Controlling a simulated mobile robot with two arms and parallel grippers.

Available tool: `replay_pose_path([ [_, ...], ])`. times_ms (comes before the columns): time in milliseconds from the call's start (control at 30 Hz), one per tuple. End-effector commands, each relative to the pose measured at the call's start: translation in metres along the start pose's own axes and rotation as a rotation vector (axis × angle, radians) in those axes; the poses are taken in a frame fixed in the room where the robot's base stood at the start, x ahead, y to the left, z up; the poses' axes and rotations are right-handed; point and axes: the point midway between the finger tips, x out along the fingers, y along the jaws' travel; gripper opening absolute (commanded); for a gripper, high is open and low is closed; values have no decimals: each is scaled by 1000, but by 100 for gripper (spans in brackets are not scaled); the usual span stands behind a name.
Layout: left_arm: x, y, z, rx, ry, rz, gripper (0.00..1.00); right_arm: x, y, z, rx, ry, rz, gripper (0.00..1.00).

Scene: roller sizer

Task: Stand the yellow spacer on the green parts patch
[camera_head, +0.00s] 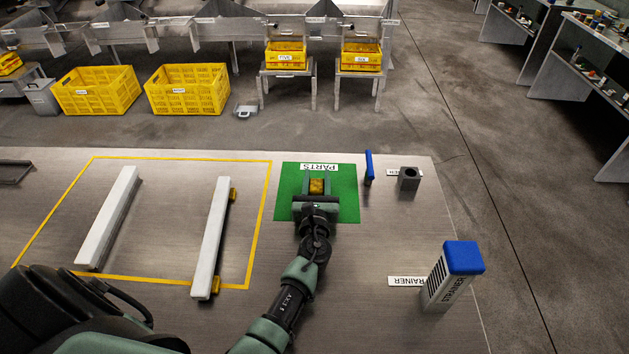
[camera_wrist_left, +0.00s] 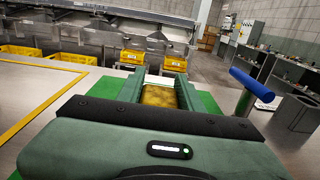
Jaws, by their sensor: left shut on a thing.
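The yellow spacer (camera_head: 316,186) is between the fingers of my left gripper (camera_head: 316,188), over the green parts patch (camera_head: 345,208). The left gripper is shut on it. In the left wrist view the spacer (camera_wrist_left: 158,96) sits between the two green fingers, with the green patch (camera_wrist_left: 205,104) on both sides. I cannot tell whether the spacer's bottom touches the patch, as the gripper hides it. My right gripper is not in view.
Right of the patch stand a blue-handled tool (camera_head: 369,167) and a grey block with a hole (camera_head: 409,179). A blue-topped strainer (camera_head: 452,277) stands at the front right. Two white bars (camera_head: 108,218) lie left inside a yellow outline; the right bar (camera_head: 210,240) has yellow pieces at its ends.

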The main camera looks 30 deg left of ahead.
Motion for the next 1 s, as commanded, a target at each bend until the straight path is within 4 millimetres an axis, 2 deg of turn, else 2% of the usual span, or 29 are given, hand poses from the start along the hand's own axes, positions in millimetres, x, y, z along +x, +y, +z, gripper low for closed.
replay_pose_path([
  [67,0,0,0,0,2,0,0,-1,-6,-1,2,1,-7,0],
  [200,0,0,-5,0,2,0,0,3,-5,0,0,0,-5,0],
  [233,0,0,-5,0,2,0,39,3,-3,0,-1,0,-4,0],
  [300,0,0,-4,0,2,0,58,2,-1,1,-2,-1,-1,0],
  [700,0,0,3,-1,1,0,58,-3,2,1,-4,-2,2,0],
  [867,-26,0,0,1,4,-2,58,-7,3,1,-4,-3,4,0],
  [1000,-57,0,0,1,4,-2,58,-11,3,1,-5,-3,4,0],
])
